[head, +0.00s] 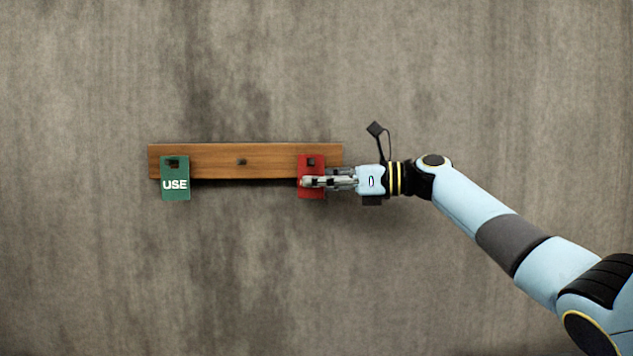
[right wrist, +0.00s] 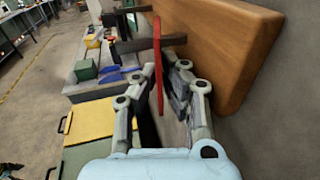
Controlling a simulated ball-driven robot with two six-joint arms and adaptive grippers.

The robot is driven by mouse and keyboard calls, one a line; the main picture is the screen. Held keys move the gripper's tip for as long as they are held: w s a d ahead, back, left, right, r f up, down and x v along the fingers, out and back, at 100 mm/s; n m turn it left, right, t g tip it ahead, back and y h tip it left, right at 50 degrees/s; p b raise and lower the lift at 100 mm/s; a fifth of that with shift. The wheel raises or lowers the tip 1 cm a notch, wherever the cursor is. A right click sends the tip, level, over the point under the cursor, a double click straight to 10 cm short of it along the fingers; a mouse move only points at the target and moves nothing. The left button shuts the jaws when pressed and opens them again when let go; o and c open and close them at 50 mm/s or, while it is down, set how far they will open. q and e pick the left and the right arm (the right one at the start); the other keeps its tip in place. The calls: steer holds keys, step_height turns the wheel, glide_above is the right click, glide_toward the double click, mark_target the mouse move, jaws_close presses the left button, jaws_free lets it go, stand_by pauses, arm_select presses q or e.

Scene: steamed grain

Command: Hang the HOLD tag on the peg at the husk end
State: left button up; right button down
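The red tag (head: 305,191) hangs at the right peg of the wooden board, the peg's dark end showing in its hole. Any lettering is covered by my fingers. My right gripper (head: 311,182) reaches in from the right, its fingers across the tag's middle. In the right wrist view the tag (right wrist: 158,75) shows edge-on between the two fingers (right wrist: 161,72), with a dark peg across its upper part. Whether both fingers press on it is unclear. A green USE tag (head: 175,194) hangs on the left peg. My left gripper is not in view.
The wooden board (head: 270,153) is fixed on a grey, stained wall. Its middle peg (head: 241,161) is bare. In the right wrist view a work surface with a yellow panel (right wrist: 103,120) and a green box (right wrist: 87,69) lies to the left, apart from the board.

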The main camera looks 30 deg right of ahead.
steer(key=c, duration=1.4)
jaws_free()
steer(key=shift+r, duration=0.1)
steer(key=shift+s+a, duration=0.1)
steer(key=shift+r, duration=0.1)
steer(key=v, duration=1.2)
steer(key=shift+s+a, duration=0.1)
